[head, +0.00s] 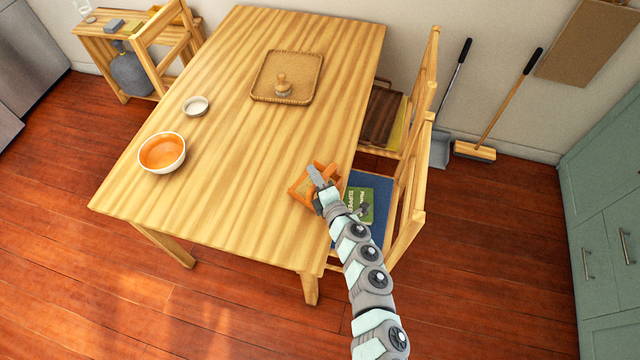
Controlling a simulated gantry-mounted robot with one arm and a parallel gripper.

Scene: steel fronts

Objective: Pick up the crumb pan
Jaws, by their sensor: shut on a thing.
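The crumb pan (300,193) is a small orange, shallow, squarish thing at the right edge of the wooden table in the head view. My gripper (317,175) is over it, shut on it. My gripper and wrist hide part of its middle and right side. I cannot tell whether the pan rests on the table top or is held just above it.
The table (230,110) also bears an orange bowl (162,153), a small white dish (196,105) and a woven tray (300,62) holding a wooden-knobbed thing (283,86). Chairs stand at its right; one blue seat (357,226) holds a green book (358,200). The table's middle is clear.

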